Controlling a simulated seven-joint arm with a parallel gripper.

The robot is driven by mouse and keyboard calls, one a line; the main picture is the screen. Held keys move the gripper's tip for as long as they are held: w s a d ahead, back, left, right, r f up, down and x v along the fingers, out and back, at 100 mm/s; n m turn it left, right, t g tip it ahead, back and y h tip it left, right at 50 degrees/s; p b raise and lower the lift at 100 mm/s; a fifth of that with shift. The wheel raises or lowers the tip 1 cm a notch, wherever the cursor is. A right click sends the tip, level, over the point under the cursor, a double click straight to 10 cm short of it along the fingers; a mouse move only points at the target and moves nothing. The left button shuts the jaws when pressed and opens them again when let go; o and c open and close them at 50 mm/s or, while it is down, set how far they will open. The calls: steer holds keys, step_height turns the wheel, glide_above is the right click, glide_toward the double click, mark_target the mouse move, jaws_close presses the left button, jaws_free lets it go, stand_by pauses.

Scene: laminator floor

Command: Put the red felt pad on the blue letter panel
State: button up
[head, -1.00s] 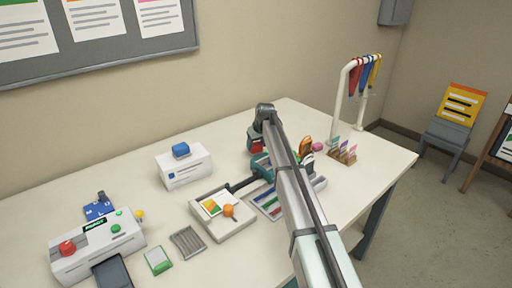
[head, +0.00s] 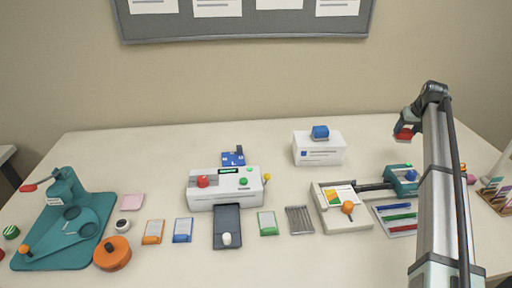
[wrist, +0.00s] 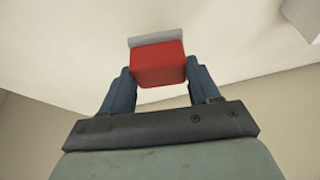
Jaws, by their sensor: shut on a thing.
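The red felt pad (wrist: 158,65) is a red block with a grey layer on its far face, gripped between both fingers in the wrist view. In the head view the pad (head: 404,134) shows small under my gripper (head: 406,125), held up at the right above the back of the table. The blue letter panel (head: 228,160), with white marks and a small dark upright part, lies behind the white machine with a red knob (head: 226,190). Its front edge is partly hidden by that machine. My gripper is well to the right of the panel.
A white box (head: 318,150) with a blue block (head: 320,132) on top stands between my gripper and the panel. A cream device (head: 345,223) with an orange knob is in front. The table behind the panel is clear.

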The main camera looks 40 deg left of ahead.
step_height(320, 180, up, 6)
steer(key=shift+f, duration=0.1)
steer(key=s+a+n, duration=0.1)
steer(key=s+a, duration=0.4)
steer(key=a, duration=0.4)
steer(key=s+a+n, duration=0.1)
steer(key=s+a, duration=0.5)
steer(key=a, duration=0.3)
steer(key=s+a+n+y, duration=0.1)
steer(key=s+a, duration=0.4)
steer(key=a, duration=0.5)
steer(key=shift+s+f+g, duration=0.1)
steer(key=shift+s+g, duration=0.1)
steer(key=shift+g, duration=0.2)
steer(key=s+a+n, duration=0.2)
steer(key=s+a, duration=1.1)
steer(key=n+g, duration=0.1)
steer(key=n, duration=0.1)
glide_above(234, 164)
step_height(234, 164, down, 5)
steer(key=shift+y, duration=0.4)
steer(key=shift+f, duration=5.05)
steer(key=shift+f, duration=0.1)
